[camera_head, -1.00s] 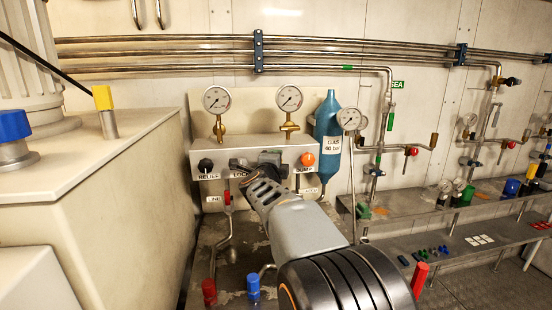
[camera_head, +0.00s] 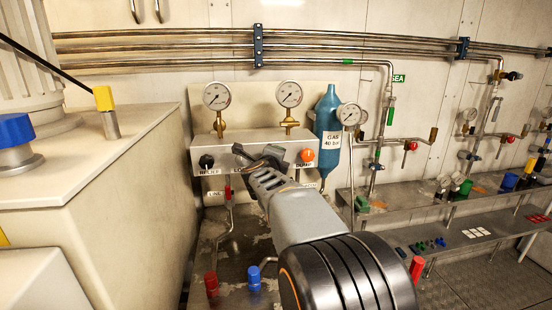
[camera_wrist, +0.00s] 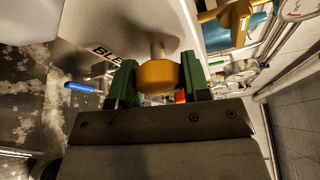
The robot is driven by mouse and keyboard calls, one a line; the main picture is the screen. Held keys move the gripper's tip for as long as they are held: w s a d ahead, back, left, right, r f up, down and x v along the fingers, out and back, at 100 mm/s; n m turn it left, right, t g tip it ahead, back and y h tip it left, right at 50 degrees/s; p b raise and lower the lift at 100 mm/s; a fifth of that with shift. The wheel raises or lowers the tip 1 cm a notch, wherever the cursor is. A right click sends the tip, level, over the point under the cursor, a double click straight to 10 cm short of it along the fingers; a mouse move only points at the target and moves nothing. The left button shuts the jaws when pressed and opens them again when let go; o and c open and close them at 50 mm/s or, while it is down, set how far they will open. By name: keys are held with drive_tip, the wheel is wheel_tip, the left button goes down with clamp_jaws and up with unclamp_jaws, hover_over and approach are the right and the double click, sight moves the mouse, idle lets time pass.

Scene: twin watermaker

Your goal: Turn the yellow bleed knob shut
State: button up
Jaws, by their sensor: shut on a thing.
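The yellow bleed knob (camera_wrist: 157,77) is in the middle of the wrist view, on a short pale stem coming from the panel. A partly hidden label starting "BLE" is beside it. My gripper (camera_wrist: 159,80) has its two green finger pads on either side of the knob and is shut on it. In the head view my gripper (camera_head: 268,157) is at the front of the grey gauge panel (camera_head: 235,146), between a black knob and an orange knob. It hides the bleed knob there. The knob's turn angle cannot be told.
The black knob (camera_head: 206,161) is left of my gripper and the orange knob (camera_head: 308,155) close on its right. Two gauges (camera_head: 289,94) stand above the panel, with a blue gas cylinder (camera_head: 328,125) at the right. A pale cabinet (camera_head: 100,170) fills the left side.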

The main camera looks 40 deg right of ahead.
drive_tip(key=o, duration=0.9)
drive_tip(key=p+v, duration=0.1)
drive_tip(key=v, duration=1.2)
drive_tip(key=shift+s+a, duration=0.25)
drive_tip(key=shift+s, duration=0.05)
